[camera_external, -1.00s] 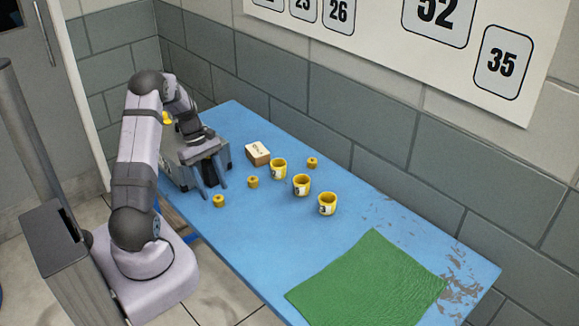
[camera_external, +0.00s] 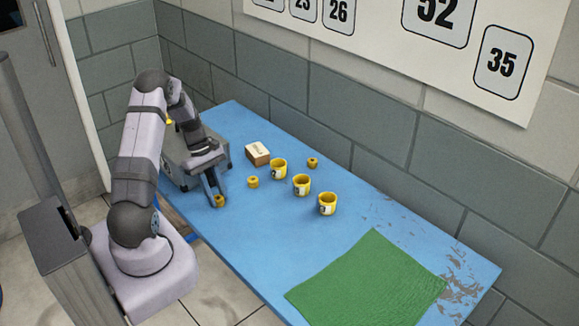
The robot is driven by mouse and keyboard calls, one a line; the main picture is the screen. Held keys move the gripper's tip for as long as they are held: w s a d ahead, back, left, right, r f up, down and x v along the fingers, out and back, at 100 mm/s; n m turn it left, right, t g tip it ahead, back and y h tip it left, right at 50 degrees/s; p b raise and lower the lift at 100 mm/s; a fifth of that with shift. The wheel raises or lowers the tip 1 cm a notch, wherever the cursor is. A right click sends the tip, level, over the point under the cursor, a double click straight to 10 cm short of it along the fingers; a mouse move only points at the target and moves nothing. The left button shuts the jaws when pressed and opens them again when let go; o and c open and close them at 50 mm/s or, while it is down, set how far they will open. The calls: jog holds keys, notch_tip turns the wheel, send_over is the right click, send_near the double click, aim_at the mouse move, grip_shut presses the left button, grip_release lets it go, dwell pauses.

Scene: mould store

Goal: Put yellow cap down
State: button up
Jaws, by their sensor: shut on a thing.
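My gripper (camera_external: 219,200) is low over the near left part of the blue table, its fingers pointing down and shut on a yellow cap (camera_external: 219,202). This cap is at or very near the table top; I cannot tell if it touches. A second yellow cap (camera_external: 253,182) lies to the right of the gripper. A third yellow cap (camera_external: 312,162) lies farther back, beyond the cups.
Three yellow cups with white labels, a left one (camera_external: 278,169), a middle one (camera_external: 301,185) and a right one (camera_external: 327,204), stand in a slanting row. A small box (camera_external: 257,153) is behind them. A green mat (camera_external: 365,280) lies at the right on the blue table (camera_external: 262,250).

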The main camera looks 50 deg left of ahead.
aim_at(217, 196)
notch_tip(217, 196, up, 10)
jog(key=b, duration=0.2)
jog(key=w+d+n+t, duration=0.25)
jog(key=w+n, duration=0.35)
jog(key=w, duration=1.4)
jog(key=w+d+n+t+y, duration=0.1)
jog(key=w+d+n, duration=0.6)
jog(key=w+d, duration=0.7)
jog(key=shift+w+r+t+y, duration=0.15)
jog(key=shift+w+t+y, duration=0.2)
jog(key=shift+w+y, duration=0.4)
jog(key=shift+s, duration=0.15)
jog(key=shift+f, duration=5.05)
